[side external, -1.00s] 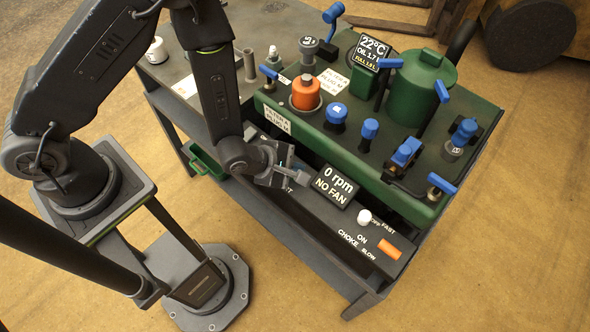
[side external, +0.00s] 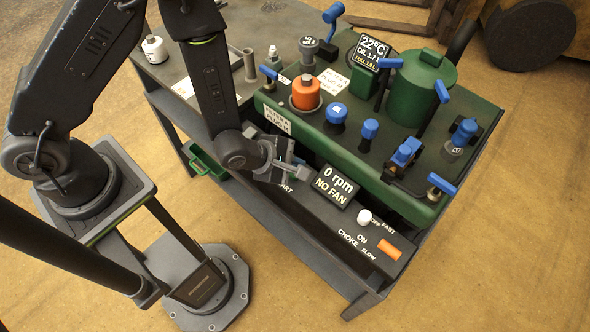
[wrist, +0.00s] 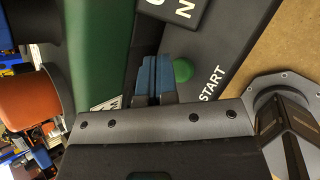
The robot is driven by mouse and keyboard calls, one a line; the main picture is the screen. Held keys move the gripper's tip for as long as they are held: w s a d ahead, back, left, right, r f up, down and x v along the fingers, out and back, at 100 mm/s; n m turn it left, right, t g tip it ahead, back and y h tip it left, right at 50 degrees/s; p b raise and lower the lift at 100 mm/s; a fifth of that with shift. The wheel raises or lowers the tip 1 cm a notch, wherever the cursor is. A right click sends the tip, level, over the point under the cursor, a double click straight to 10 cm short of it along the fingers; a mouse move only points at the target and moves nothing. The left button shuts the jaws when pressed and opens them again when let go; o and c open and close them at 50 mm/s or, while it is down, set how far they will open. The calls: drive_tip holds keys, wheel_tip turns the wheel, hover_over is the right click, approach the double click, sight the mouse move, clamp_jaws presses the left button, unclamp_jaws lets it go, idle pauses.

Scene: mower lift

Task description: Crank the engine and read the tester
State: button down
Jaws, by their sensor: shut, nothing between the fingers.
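My gripper (side external: 301,171) is shut and empty, low over the dark control panel (side external: 318,218) on the left of the tester display (side external: 335,187). In the wrist view, the closed blue-padded fingers (wrist: 154,76) are just left of a green round button (wrist: 183,70) beside the word START. I cannot tell whether they touch it. In the side view, my gripper hides the button and part of the START label. An orange lever (side external: 389,249) sits near SLOW, and a white knob (side external: 364,216) is beside it.
The green engine deck (side external: 300,128) rises behind the panel, with an orange filter (side external: 306,93), blue-capped parts and a green canister (side external: 418,88). A second display (side external: 370,52) reads 22°C and oil 1.7. The floor in front is clear.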

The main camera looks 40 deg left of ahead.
drive_tip(key=shift+r, duration=0.1)
drive_tip(key=shift+r, duration=2.4)
drive_tip(key=shift+w+a+r, duration=0.1)
drive_tip(key=shift+w+r, duration=0.05)
drive_tip(key=shift+r, duration=0.15)
drive_tip(key=a+r+m+y, duration=0.1)
drive_tip(key=a+r+m, duration=0.35)
drive_tip(key=r, duration=0.35)
drive_tip(key=a+r+m+y, duration=0.1)
drive_tip(key=a+r+m, duration=0.2)
drive_tip(key=r+m, duration=0.35)
drive_tip(key=s+a+r+m+g+y, duration=0.1)
drive_tip(key=s+a+r+m, duration=0.3)
drive_tip(key=s, duration=0.3)
drive_tip(key=s+a+r+m+g, duration=0.1)
drive_tip(key=s+a+r+m, duration=0.3)
drive_tip(key=s+r+m, duration=0.3)
drive_tip(key=shift+s+r+g+y, duration=0.15)
drive_tip(key=shift+s+g+y, duration=0.1)
drive_tip(key=shift+g+y, duration=0.15)
